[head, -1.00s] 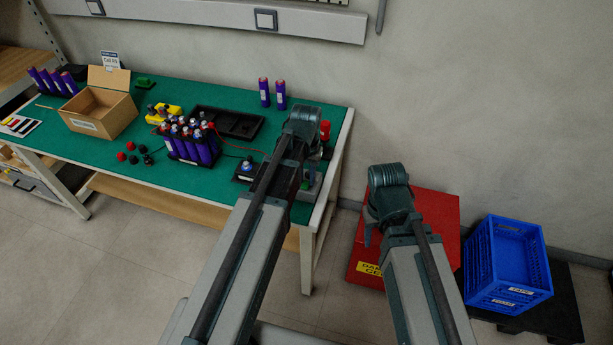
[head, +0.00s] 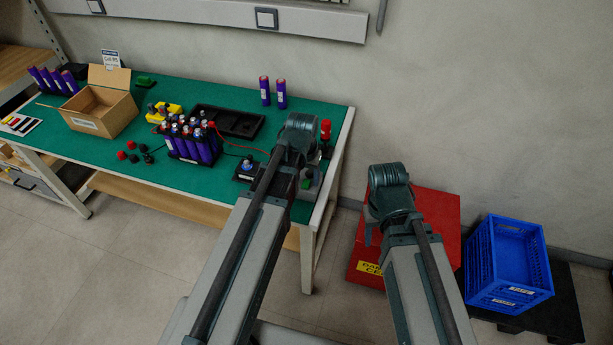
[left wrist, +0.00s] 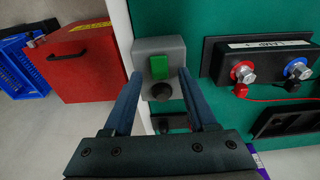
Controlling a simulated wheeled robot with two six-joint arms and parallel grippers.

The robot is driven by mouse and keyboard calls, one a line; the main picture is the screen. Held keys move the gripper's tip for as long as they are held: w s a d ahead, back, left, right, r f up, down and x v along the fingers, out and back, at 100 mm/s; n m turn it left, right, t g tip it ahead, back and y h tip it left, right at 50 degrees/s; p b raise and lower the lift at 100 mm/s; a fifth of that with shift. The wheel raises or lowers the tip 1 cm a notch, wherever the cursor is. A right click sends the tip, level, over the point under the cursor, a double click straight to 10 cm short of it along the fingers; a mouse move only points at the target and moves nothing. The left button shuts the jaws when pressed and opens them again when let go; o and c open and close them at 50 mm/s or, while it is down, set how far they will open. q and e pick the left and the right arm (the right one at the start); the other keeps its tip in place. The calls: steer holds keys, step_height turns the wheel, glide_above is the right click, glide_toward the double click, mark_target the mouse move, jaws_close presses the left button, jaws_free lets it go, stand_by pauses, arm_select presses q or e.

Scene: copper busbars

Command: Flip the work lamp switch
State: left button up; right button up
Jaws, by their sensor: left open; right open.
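A grey switch box (left wrist: 158,47) with a green rocker switch (left wrist: 159,67) and a round black knob below it sits at the edge of the green bench top. In the head view the box (head: 314,184) shows partly, beside my left arm. My left gripper (left wrist: 161,80) is open and empty, its two fingers either side of the green switch in the left wrist view; I cannot tell whether they touch the box. In the head view its fingers are hidden behind my wrist. My right gripper (head: 372,228) is out over the floor near the red box, its fingers mostly hidden.
A panel with red and blue terminals (left wrist: 270,72) stands beside the switch box. A cell pack (head: 192,143), black tray (head: 228,122) and cardboard box (head: 101,111) are on the bench. A red box (head: 434,217) and blue crate (head: 508,260) stand right of it.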

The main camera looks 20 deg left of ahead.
arm_select(q)
steer(key=shift+r, duration=0.1)
step_height(320, 180, up, 13)
steer(key=s+p, duration=0.2)
steer(key=p, duration=1.1)
steer(key=shift+r+p, duration=0.2)
steer(key=shift+p, duration=0.1)
steer(key=shift+s, duration=0.1)
steer(key=s+d+m+g+y, duration=0.1)
steer(key=s+d+m+g, duration=0.1)
steer(key=s+d, duration=0.8)
steer(key=shift+s+d+m, duration=0.25)
steer(key=shift+s+m, duration=0.45)
steer(key=shift+s, duration=0.45)
